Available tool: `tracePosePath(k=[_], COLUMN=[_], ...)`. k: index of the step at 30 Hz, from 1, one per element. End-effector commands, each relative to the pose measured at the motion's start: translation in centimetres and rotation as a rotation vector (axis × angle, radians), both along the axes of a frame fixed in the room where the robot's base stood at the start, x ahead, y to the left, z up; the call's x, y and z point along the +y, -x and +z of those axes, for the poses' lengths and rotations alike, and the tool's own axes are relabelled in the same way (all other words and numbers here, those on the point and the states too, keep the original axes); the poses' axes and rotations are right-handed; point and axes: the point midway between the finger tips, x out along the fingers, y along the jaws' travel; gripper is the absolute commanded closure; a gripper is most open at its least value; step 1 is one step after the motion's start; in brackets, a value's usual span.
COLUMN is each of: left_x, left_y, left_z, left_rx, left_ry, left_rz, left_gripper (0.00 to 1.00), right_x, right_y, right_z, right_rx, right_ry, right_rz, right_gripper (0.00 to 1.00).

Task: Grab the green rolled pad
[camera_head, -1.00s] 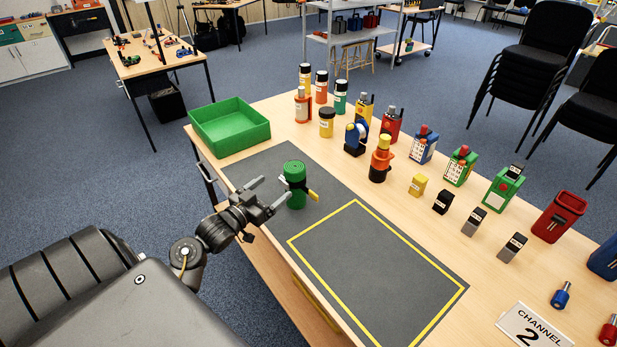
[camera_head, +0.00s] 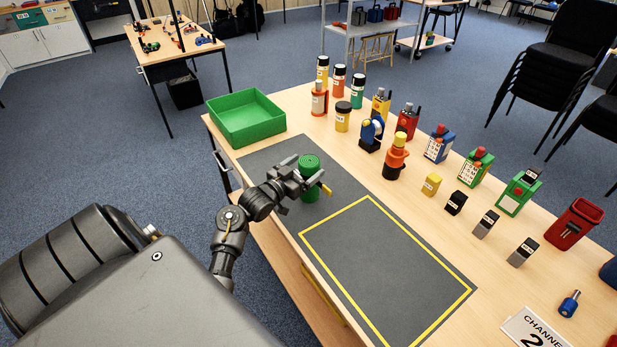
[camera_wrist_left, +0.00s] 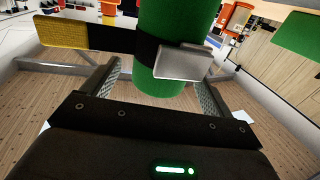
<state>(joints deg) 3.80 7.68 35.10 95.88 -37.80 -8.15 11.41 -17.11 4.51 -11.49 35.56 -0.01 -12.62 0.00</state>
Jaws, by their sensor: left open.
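The green rolled pad (camera_head: 310,172) stands upright on the dark mat, with a black strap around it and a yellow tab sticking out. In the left wrist view the pad (camera_wrist_left: 176,30) fills the top middle, with its strap, a metal buckle (camera_wrist_left: 183,62) and the yellow tab (camera_wrist_left: 63,32) in front. My left gripper (camera_head: 300,176) is open at the pad, one finger on each side of it. In the left wrist view the fingers (camera_wrist_left: 155,88) spread apart, with the pad between or just beyond them; I cannot tell if they touch it. My right gripper is not in view.
A green open tray (camera_head: 246,138) sits at the table's back left. Several bottles, radios and coloured boxes line the right side, including an orange and black bottle (camera_head: 395,160). A yellow-outlined area (camera_head: 385,262) on the mat is empty. A "CHANNEL 2" sign (camera_head: 533,329) stands at front right.

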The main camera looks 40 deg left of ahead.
Motion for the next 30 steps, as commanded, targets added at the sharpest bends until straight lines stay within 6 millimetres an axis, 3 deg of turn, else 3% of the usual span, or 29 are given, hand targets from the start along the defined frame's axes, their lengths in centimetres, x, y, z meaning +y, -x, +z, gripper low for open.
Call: tracePosePath(k=[6, 14, 27, 30], left_x=[0.0, -0.1, -0.1, 0.0], left_y=[-2.4, -2.6, -2.6, -2.6], left_z=[0.1, 0.0, 0.0, 0.1], left_rx=[0.001, 0.001, 0.001, 0.0], left_ry=[0.0, -0.001, -0.001, -0.001], left_rz=[0.001, 0.0, 0.001, 0.001], left_gripper=[0.14, 0.15, 0.73, 0.81], right_x=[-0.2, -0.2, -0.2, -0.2], right_y=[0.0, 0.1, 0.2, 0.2], right_z=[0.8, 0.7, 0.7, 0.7], right_rx=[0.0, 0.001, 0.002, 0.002], right_ry=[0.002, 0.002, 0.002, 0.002], right_rz=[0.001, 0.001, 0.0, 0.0], right_gripper=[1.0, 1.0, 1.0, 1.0])
